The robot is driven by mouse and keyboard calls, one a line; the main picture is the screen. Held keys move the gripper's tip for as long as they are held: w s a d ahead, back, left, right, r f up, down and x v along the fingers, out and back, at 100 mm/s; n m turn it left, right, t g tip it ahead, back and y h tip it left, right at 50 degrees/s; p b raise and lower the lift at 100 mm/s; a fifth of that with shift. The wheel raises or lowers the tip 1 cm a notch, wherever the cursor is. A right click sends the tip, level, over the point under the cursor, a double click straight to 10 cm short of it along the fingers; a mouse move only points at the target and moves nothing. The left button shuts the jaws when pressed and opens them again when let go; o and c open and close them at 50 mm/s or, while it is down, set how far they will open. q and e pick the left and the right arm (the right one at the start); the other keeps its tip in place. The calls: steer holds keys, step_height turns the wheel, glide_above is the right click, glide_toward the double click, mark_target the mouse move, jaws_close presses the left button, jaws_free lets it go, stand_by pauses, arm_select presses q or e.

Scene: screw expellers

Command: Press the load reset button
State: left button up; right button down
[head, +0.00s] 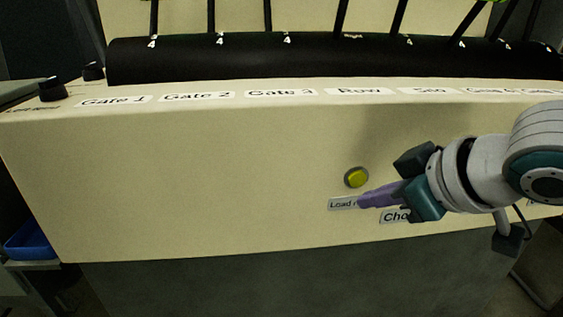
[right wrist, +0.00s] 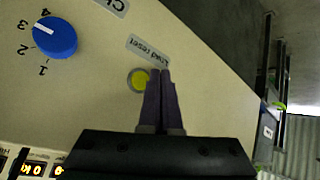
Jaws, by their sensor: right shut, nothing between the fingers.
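The load reset button is a round yellow button (head: 356,177) with a metal ring, on the cream front panel in the head view. Its label (head: 342,204) is just below it, partly covered by my gripper. My right gripper (head: 364,201) is shut and empty, its purple fingers pointing left, with the tips just below the button in the picture. In the right wrist view the yellow button (right wrist: 138,80) sits just left of the fingertips (right wrist: 160,72), partly behind them, beside the "Load reset" label (right wrist: 149,50). I cannot tell whether the fingers touch the panel. My left gripper is not in view.
A blue knob (right wrist: 55,38) with numbers around it stands out from the panel in the right wrist view. Several levers rise behind the black strip (head: 300,60) along the console top. A black knob (head: 52,89) sits at its left corner. The panel left of the button is clear.

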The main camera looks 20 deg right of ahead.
mark_target(357, 179)
steer(key=shift+w+d, duration=0.2)
steer(key=shift+w, duration=0.65)
stand_by(0.5)
stand_by(0.8)
steer(key=shift+w+r, duration=0.1)
steer(key=shift+w+d, duration=0.1)
steer(key=shift+w, duration=0.25)
stand_by(0.4)
